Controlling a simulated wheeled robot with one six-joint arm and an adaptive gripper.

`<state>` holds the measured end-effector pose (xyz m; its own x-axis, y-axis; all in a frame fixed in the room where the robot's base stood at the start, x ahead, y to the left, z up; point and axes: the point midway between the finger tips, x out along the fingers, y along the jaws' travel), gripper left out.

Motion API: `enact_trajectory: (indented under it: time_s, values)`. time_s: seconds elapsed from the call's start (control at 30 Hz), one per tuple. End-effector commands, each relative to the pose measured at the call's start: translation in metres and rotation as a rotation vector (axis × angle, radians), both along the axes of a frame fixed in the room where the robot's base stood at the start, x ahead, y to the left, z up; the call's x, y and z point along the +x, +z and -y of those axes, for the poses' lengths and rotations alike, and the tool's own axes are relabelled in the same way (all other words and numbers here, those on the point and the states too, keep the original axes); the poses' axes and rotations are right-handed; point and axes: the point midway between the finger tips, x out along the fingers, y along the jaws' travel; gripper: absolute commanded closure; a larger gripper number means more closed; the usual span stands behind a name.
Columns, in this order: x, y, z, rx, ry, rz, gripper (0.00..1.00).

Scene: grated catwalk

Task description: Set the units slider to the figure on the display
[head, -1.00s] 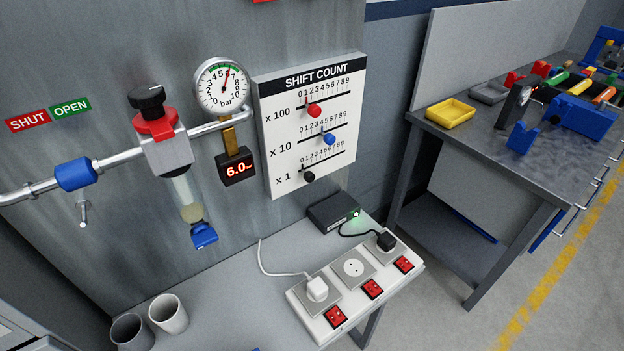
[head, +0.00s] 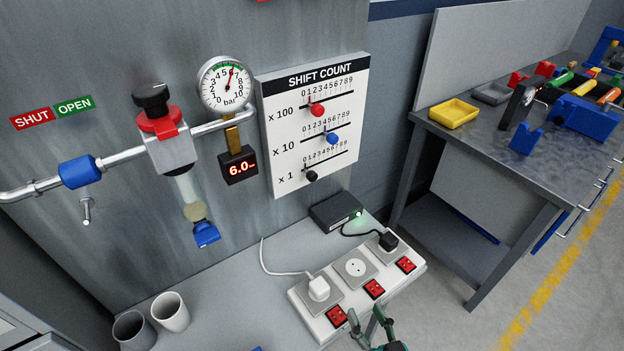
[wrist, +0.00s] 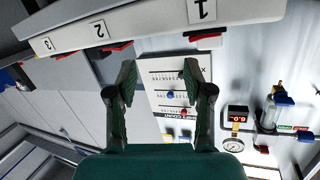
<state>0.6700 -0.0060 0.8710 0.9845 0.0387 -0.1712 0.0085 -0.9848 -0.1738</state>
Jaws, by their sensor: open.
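The white SHIFT COUNT board (head: 272,130) hangs on the grey wall with three horizontal sliders. The units slider, x 1, has a black knob (head: 312,176) at the low left end of its scale, about 0. A small black display (head: 238,167) under the pressure gauge reads 6.0 in red; it also shows in the wrist view (wrist: 237,115). My gripper (head: 368,319) is open and empty at the bottom of the head view, below the board and in front of the socket strip. In the wrist view the board (wrist: 152,84) appears upside down beyond my open fingers (wrist: 158,76).
The red knob (head: 318,110) and blue knob (head: 332,139) sit above the black one. The socket strip (head: 345,305) with plugs and a black box (head: 333,212) lie below the board. Pipework with a red-and-black valve (head: 159,122) is left. Two cups (head: 170,312) stand lower left.

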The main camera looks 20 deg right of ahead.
Motion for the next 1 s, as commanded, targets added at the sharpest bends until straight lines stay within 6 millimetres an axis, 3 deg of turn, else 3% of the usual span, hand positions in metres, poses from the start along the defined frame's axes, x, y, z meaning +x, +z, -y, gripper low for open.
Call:
enact_trajectory:
  time_s: [0.03,0.27,0.5,0.73,1.0]
  values:
    - [0.017,0.007,0.001,0.006,0.009,0.015,0.48]
    - [0.085,0.043,-0.002,0.029,0.077,0.064,0.48]
    - [0.149,0.098,-0.005,0.030,0.174,0.124,0.48]
    - [0.184,0.139,-0.009,0.014,0.248,0.165,0.48]
    - [0.199,0.149,-0.013,0.010,0.270,0.173,0.48]
